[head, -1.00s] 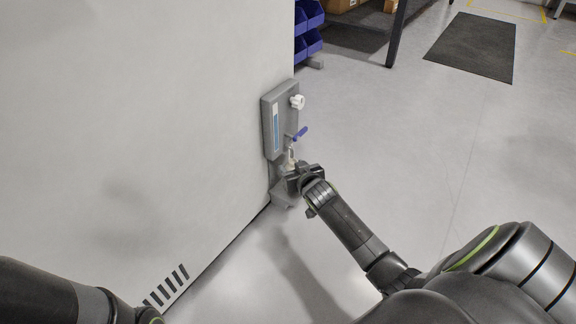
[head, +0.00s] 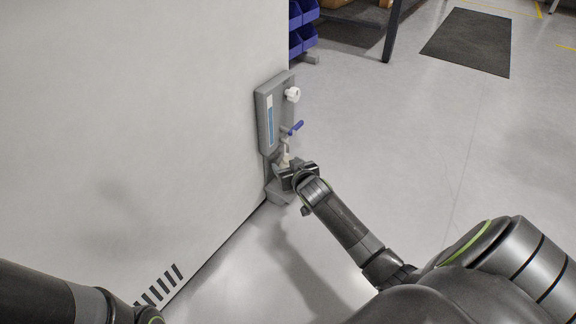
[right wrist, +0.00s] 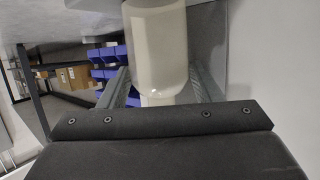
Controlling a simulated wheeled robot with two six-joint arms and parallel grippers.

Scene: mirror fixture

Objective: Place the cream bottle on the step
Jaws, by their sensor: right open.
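The cream bottle (head: 286,159) is small in the head view, at the lower part of the grey fixture (head: 262,132), with its lower part hidden by my right gripper. In the right wrist view the bottle (right wrist: 160,50) is between the two grey fingers. My right gripper (head: 291,172) is open around it, also seen in the right wrist view (right wrist: 160,85). The grey step (head: 279,199) juts out at the fixture's foot, partly behind the gripper. I cannot tell whether the bottle rests on it. My left gripper is out of view.
The fixture carries a white knob (head: 292,94) and a blue lever (head: 296,127). A large pale panel (head: 130,120) fills the left. Blue bins (head: 303,38) stand behind the panel's edge. The floor (head: 430,140) to the right is clear up to a dark mat (head: 467,41).

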